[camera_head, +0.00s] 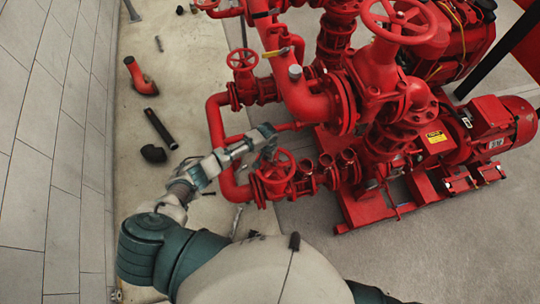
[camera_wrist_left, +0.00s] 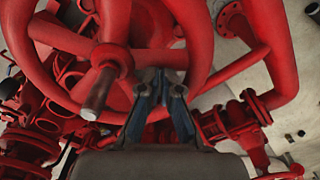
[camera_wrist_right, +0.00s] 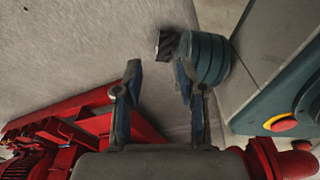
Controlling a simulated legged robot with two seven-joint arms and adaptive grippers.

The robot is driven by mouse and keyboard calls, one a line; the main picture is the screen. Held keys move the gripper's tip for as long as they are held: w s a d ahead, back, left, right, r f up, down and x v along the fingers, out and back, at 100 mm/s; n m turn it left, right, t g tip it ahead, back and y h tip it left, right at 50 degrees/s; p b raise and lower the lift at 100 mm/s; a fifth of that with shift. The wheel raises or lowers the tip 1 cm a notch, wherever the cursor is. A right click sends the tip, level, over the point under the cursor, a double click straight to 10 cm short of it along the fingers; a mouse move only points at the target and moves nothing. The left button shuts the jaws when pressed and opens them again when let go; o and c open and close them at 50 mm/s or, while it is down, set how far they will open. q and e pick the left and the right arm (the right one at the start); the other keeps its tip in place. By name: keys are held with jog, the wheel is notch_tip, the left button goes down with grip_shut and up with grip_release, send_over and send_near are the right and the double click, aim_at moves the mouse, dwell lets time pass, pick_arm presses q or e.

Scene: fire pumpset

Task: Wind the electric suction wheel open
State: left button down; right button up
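A small red handwheel (camera_head: 275,167) sits at the near left end of the red pump piping. My left gripper (camera_head: 267,141) is at its upper left rim and partly covers it. In the left wrist view, a red wheel (camera_wrist_left: 112,60) with hub and spokes fills the upper middle. My left fingers (camera_wrist_left: 162,78) lean together at a spoke and the rim, their tips a small gap apart. I cannot tell whether they press on the wheel. My right gripper (camera_wrist_right: 157,75) is open and empty; it is not seen in the head view.
Another small red wheel (camera_head: 242,59) stands farther back, and a large one (camera_head: 397,18) at the top. A red motor (camera_head: 495,122) is at the right. Loose pipe pieces (camera_head: 160,128) lie on the floor beside the tiled wall (camera_head: 50,150). The floor at lower right is clear.

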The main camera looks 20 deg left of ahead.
pick_arm(q)
jog(key=shift+s+a, duration=0.15)
jog(key=shift+s, duration=0.3)
jog(key=shift+w+f, duration=0.1)
jog(key=shift+w, duration=0.35)
jog(key=shift+d+r, duration=0.2)
notch_tip(320, 180, up, 8)
jog(key=p, duration=0.8)
pick_arm(e)
jog(key=s+r, duration=0.3)
jog(key=r, duration=0.4)
jog(key=shift+d+r, duration=0.15)
jog(key=shift+d, duration=0.25)
pick_arm(q)
jog(key=shift+f, duration=0.15)
